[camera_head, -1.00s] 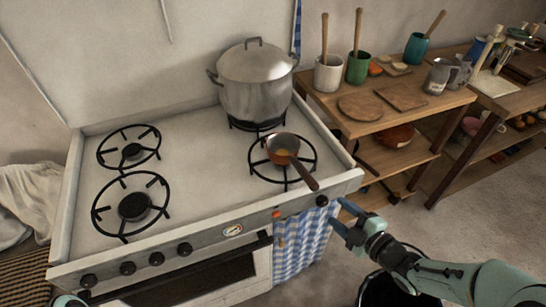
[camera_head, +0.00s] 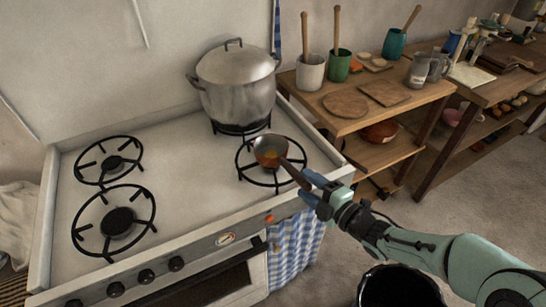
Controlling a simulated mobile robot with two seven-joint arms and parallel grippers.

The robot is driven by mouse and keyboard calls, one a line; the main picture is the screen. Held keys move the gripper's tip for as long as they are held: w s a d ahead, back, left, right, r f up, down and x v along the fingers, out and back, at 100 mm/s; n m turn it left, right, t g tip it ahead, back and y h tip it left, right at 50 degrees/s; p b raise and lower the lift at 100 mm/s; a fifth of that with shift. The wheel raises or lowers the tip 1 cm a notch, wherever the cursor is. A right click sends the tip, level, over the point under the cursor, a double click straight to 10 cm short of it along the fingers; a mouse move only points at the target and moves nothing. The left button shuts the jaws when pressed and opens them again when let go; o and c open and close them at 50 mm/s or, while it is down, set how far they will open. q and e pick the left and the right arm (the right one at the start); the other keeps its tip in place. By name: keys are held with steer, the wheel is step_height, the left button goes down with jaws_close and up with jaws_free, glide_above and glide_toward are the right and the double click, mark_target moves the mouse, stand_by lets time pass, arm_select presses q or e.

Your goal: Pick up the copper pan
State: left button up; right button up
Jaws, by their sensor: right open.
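The small copper pan (camera_head: 269,151) sits on the front right burner of the stove. Its dark handle (camera_head: 295,174) points down and right over the stove's front edge. My right gripper (camera_head: 308,187) is open at the end of the handle, with its fingers close around or beside the handle tip; I cannot tell whether they touch it. My left gripper is not in this view.
A large lidded pot (camera_head: 237,88) stands on the back right burner, behind the pan. The left burners (camera_head: 118,221) are empty. A wooden shelf table (camera_head: 350,124) with utensil pots and boards stands right of the stove. A black bin (camera_head: 400,285) is below my right arm.

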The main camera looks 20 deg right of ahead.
mark_target(285, 167)
steer(key=x, duration=0.4)
steer(key=shift+r, duration=0.1)
jaws_close()
steer(key=shift+r, duration=0.15)
